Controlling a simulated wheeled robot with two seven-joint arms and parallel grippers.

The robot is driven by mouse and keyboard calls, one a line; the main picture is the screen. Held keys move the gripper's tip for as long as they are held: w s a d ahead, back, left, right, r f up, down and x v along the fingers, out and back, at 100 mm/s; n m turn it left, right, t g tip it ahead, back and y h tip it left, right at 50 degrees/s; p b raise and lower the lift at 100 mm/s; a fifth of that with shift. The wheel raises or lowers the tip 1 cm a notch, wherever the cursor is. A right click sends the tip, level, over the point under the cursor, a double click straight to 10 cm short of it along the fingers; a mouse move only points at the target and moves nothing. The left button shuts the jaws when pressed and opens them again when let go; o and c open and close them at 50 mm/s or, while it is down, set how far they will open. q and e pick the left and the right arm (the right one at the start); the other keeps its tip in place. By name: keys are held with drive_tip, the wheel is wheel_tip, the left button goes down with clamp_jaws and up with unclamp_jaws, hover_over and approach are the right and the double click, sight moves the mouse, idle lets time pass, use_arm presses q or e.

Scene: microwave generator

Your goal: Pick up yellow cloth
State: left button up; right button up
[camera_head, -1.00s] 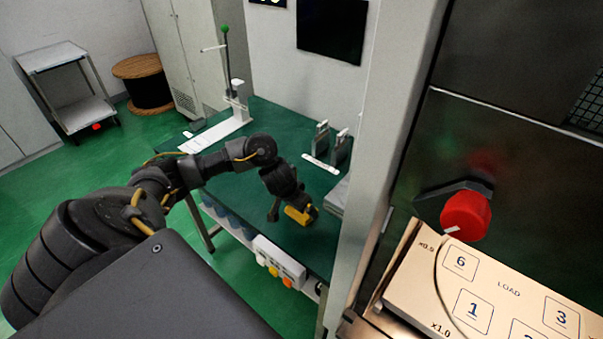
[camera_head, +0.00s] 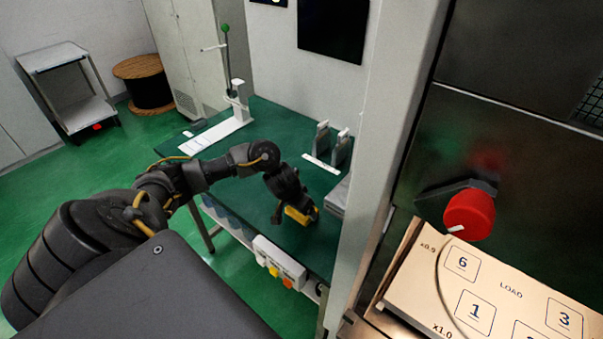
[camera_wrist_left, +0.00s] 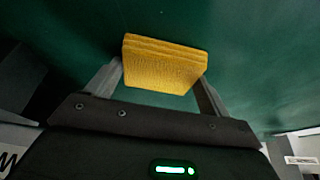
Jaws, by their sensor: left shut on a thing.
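The yellow cloth (camera_wrist_left: 163,66) is a folded, thick, textured block between the two fingers of my left gripper (camera_wrist_left: 160,80) in the left wrist view. The fingers are shut on it from both sides. In the head view the cloth (camera_head: 301,215) is a small yellow shape at the end of my left arm, partly hidden by my left gripper (camera_head: 290,214). It is over the green tabletop (camera_head: 240,200); I cannot tell whether it touches it. My right gripper is not in view.
A white stand with a green-topped lever (camera_head: 237,100) is at the table's back left. Grey metal holders (camera_head: 330,150) stand behind the gripper. A grey post (camera_head: 385,150) and a panel with a red knob (camera_head: 469,214) are at the right.

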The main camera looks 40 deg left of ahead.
use_arm(q)
drive_tip(key=shift+r, duration=0.45)
wheel_tip(320, 180, up, 2)
drive_tip(key=shift+w+r+p, duration=0.1)
drive_tip(key=shift+r+p, duration=0.15)
drive_tip(key=shift+p, duration=0.05)
drive_tip(key=s+d+r+p, duration=0.7)
drive_tip(key=s+r+p, duration=0.2)
drive_tip(key=s, duration=0.3)
drive_tip(key=shift+d+r+p, duration=0.3)
drive_tip(key=shift+d+p, duration=0.1)
drive_tip(key=shift+p, duration=0.45)
drive_tip(key=shift+w, duration=0.1)
